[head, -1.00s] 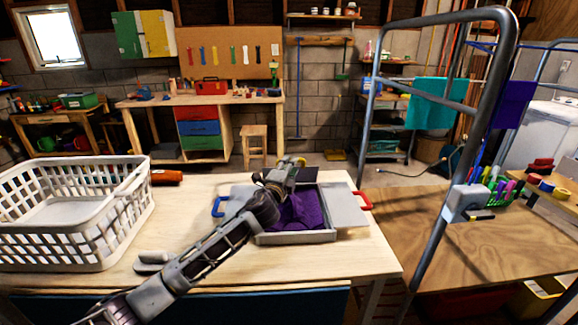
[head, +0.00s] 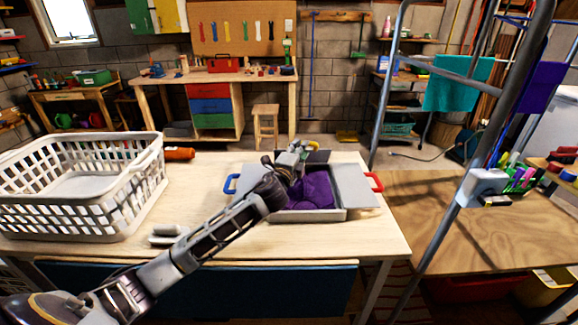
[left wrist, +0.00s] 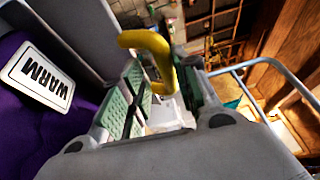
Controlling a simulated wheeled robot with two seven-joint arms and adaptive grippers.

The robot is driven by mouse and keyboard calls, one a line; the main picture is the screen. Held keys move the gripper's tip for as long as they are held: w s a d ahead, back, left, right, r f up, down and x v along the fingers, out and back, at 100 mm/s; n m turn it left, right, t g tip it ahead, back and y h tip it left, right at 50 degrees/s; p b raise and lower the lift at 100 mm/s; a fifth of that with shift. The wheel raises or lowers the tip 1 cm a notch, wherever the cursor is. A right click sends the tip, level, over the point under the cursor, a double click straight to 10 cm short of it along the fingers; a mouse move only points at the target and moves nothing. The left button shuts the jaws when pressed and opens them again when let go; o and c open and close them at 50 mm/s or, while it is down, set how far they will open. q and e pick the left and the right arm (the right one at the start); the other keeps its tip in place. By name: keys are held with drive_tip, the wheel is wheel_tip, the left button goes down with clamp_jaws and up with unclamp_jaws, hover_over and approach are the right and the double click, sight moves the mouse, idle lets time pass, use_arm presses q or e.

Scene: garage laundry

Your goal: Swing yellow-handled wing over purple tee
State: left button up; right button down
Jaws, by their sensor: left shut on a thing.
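The purple tee (head: 312,190) lies bunched in a shallow grey folding tray (head: 300,215) on the pale table. A white "WARM" label (left wrist: 38,77) shows against the purple cloth in the left wrist view. Grey wings lie out at the sides, with a blue handle (head: 230,184) at left and a red handle (head: 375,181) at right. My left gripper (head: 299,151) is at the tray's back edge, its arm crossing the left side. It is shut on the yellow handle (left wrist: 148,42), between its green-padded fingers. The yellow-handled wing is mostly hidden. My right gripper is out of view.
A white laundry basket (head: 80,185) stands at the table's left. The table front right is clear.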

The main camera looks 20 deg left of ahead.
use_arm(q)
drive_tip(key=s, duration=1)
drive_tip(key=shift+d+f, duration=0.2)
idle(0.8)
